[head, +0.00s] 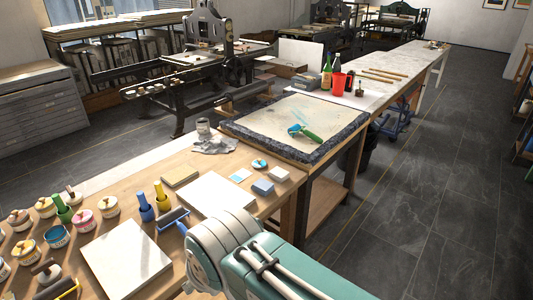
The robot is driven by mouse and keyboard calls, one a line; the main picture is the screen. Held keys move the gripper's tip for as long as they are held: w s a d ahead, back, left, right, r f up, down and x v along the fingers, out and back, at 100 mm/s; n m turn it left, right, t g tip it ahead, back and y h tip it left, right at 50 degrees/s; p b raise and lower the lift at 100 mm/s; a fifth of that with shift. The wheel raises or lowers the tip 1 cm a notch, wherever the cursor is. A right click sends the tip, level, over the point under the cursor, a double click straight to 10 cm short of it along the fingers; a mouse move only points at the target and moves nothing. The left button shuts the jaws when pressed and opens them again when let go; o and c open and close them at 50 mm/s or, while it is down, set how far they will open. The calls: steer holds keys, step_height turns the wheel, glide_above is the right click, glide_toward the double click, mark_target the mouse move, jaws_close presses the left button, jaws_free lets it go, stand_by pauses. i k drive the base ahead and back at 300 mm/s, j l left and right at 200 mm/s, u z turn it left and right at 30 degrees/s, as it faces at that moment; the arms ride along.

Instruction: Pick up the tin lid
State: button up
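A small round disc with a blue-teal patch and pale rim (260,164), which looks like the tin lid, lies flat on the wooden table (218,168). It is near the table's far right edge, just short of the stone slab. My arm, pale with a teal part, shows at the bottom middle, nearer than the disc and apart from it. My gripper is not in view, so I cannot see its fingers or whether it holds anything.
Around the disc lie a pale blue card (240,175), small blocks (263,187) and a tan pad (180,176). Several ink tins (57,236) crowd the left. The framed slab (290,125) stands behind, with a green-handled tool (305,132). Open floor (440,200) lies right.

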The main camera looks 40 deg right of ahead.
mark_target(258, 163)
steer(key=i+l, duration=0.1)
steer(key=l, duration=0.4)
steer(key=i+l, duration=0.15)
steer(key=l, duration=0.3)
steer(key=i+l+u, duration=0.1)
steer(key=l, duration=0.4)
steer(key=i+l, duration=0.1)
steer(key=l, duration=0.4)
steer(key=i+l, duration=0.1)
steer(key=l, duration=0.35)
steer(key=i+l, duration=0.1)
steer(key=l, duration=0.4)
steer(key=i+l+u, duration=0.1)
steer(key=l, duration=0.4)
